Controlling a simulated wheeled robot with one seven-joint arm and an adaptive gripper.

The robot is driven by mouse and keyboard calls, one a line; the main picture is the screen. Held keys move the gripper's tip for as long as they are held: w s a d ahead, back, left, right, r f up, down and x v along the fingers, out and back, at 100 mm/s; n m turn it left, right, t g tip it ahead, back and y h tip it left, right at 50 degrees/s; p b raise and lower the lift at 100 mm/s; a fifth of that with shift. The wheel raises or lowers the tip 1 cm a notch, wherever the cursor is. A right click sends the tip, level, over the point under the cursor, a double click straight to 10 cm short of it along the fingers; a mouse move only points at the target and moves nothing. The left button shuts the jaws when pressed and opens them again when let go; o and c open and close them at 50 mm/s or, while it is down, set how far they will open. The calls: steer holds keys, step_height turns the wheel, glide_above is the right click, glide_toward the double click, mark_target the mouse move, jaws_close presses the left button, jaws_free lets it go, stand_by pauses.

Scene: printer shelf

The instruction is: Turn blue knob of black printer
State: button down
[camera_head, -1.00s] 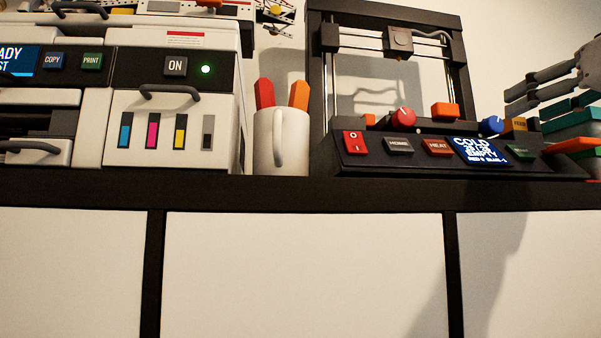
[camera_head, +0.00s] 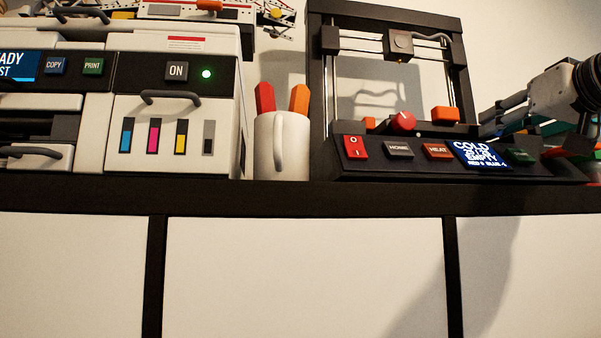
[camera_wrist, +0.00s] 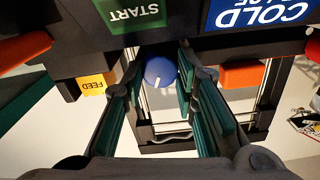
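The black printer (camera_head: 400,172) stands on the shelf at the right in the head view. Its blue knob (camera_wrist: 160,72), with a white mark, shows in the wrist view but is hidden behind my gripper in the head view. My gripper (camera_wrist: 159,62) is open, with one finger on each side of the knob. Small gaps seem to show between the fingers and the knob; contact cannot be told for sure. In the head view my gripper (camera_head: 492,118) reaches in from the right over the printer's right end.
A red knob (camera_head: 403,121) and an orange block (camera_head: 445,114) sit left of my gripper. The START button (camera_wrist: 134,13), COLD screen (camera_wrist: 262,12) and FEED tag (camera_wrist: 97,85) are close around it. A white mug (camera_head: 282,150) and white printer (camera_head: 190,120) stand left.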

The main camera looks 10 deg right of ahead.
steer(key=shift+m, duration=2.4)
steer(key=c, duration=1.3)
jaws_free()
steer(key=shift+d, duration=0.1)
